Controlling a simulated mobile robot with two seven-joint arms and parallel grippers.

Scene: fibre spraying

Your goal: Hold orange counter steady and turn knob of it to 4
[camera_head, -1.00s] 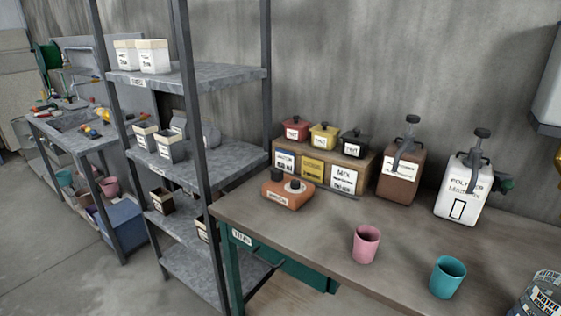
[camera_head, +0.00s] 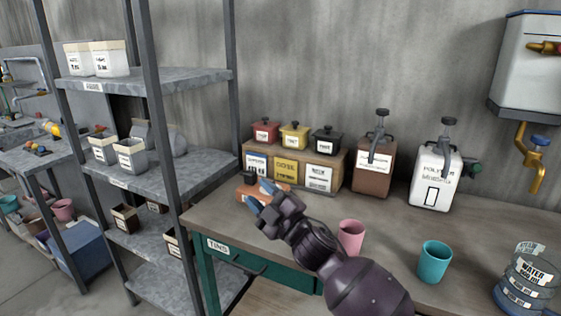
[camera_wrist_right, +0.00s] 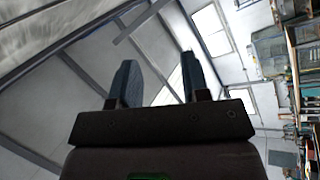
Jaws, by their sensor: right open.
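The orange counter (camera_head: 243,190) sits on the workbench's left part, in front of the wooden label box. Its dark knob (camera_head: 250,177) shows at its left; the rest is partly hidden behind my right gripper. My right gripper (camera_head: 262,200) has blue fingers, is open and empty, and shows in front of the counter in the head view. I cannot tell whether it touches the counter. My left gripper is in no view.
The workbench (camera_head: 390,235) holds a pink cup (camera_head: 350,238), a teal cup (camera_head: 434,262), a water jug (camera_head: 528,280), a brown pump container (camera_head: 373,170) and a white one (camera_head: 435,178). Small lidded pots stand on the wooden box (camera_head: 333,158). A metal shelf (camera_head: 190,80) stands left.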

